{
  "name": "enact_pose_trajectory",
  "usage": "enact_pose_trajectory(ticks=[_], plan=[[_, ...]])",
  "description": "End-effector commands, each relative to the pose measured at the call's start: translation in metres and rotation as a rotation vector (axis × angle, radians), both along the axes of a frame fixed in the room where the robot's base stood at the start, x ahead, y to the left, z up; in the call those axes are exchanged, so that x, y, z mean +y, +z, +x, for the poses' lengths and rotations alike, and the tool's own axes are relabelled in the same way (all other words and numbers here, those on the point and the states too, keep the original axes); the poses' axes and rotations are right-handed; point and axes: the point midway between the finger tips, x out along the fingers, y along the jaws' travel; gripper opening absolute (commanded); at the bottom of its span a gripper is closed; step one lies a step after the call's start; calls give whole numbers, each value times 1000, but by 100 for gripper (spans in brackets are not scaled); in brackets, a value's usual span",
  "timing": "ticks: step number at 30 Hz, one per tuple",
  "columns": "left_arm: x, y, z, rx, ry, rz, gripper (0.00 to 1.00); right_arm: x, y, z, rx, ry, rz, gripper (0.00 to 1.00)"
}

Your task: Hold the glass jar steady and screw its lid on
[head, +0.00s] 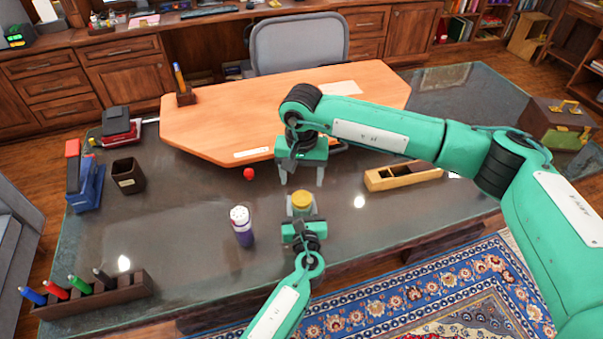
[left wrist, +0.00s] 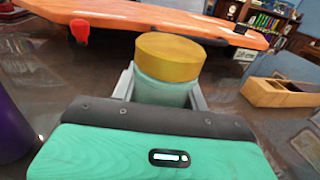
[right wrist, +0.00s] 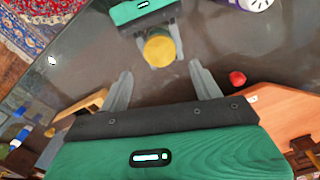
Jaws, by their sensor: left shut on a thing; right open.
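The glass jar (left wrist: 165,92) stands upright on the dark desk, pale green in the left wrist view, with the round golden lid (left wrist: 171,56) on its top. The lid also shows in the head view (head: 302,199) and the right wrist view (right wrist: 159,51). I cannot tell how tightly it sits. My left gripper (head: 300,213) is shut on the jar, one finger on each side. My right gripper (head: 301,182) is open and empty, pointing down just behind the jar, apart from the lid. Its two fingers show spread in the right wrist view (right wrist: 160,88).
A purple bottle with a white top (head: 242,226) stands left of the jar. A small red object (head: 249,174) lies behind it. A wooden plane-like block (head: 403,176) lies to the right. An orange wooden board (head: 215,110) covers the back. A marker rack (head: 95,297) sits front left.

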Motion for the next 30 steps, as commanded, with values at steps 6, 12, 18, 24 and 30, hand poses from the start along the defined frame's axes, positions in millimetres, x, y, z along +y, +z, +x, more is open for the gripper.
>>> enact_pose_trajectory(ticks=[6,12,18,24,30], plan=[[0,0,0,0,0,0,0,0,-29,-1,4,0,-2,65],[0,0,0,0,0,0,0,0,-59,0,2,-1,-1,65],[0,0,0,0,0,0,0,0,-75,1,1,-1,-1,65],[0,0,0,0,0,0,0,0,-78,1,0,-1,-1,65],[0,0,0,0,0,0,0,0,-78,1,0,-1,-1,51]])
